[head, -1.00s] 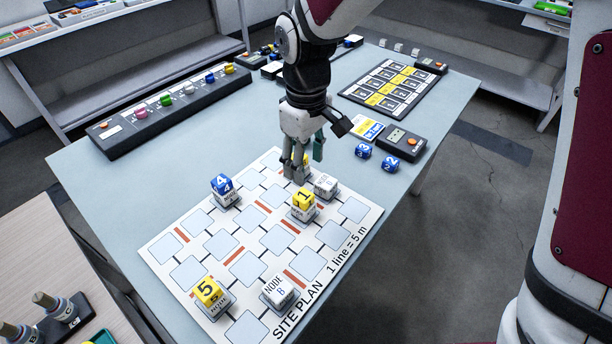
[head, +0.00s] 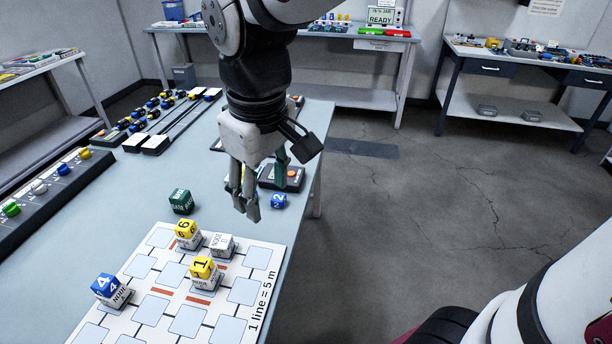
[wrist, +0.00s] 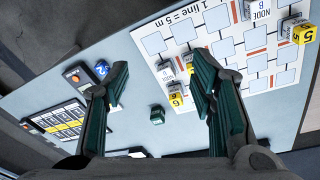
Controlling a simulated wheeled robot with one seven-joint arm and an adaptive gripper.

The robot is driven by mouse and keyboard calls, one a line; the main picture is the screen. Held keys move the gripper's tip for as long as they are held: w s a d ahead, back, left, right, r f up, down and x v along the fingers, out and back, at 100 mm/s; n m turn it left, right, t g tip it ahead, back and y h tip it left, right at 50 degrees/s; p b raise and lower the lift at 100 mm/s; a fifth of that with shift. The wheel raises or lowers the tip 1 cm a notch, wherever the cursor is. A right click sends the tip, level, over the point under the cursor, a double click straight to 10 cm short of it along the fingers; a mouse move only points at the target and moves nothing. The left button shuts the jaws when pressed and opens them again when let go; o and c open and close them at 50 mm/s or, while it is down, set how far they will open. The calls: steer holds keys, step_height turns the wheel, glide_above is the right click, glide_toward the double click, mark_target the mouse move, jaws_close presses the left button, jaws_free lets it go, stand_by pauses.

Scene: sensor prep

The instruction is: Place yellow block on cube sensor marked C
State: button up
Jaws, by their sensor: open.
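A yellow block marked 6 (head: 186,228) sits on a white node cube (head: 190,242) on the site plan (head: 150,312). A yellow block marked 1 (head: 203,268) sits on another node cube (head: 201,284). A bare-topped node cube (head: 221,245) stands beside the 6 stack. I cannot read which cube is marked C.
A dark green block (head: 181,201) lies on the table behind the plan. A blue 4 block (head: 106,285) tops a cube at left. A blue 2 block (head: 279,201) lies near the handheld meter (head: 291,178). A black rack (head: 50,192) lines the left side.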

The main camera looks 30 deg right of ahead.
steer(key=s+d+r+m+t, duration=0.1)
steer(key=s+d+m, duration=0.4)
steer(key=s, duration=0.8)
steer(key=shift+s+d+t, duration=0.3)
steer(key=shift+d, duration=0.95)
steer(key=shift+r, duration=0.1)
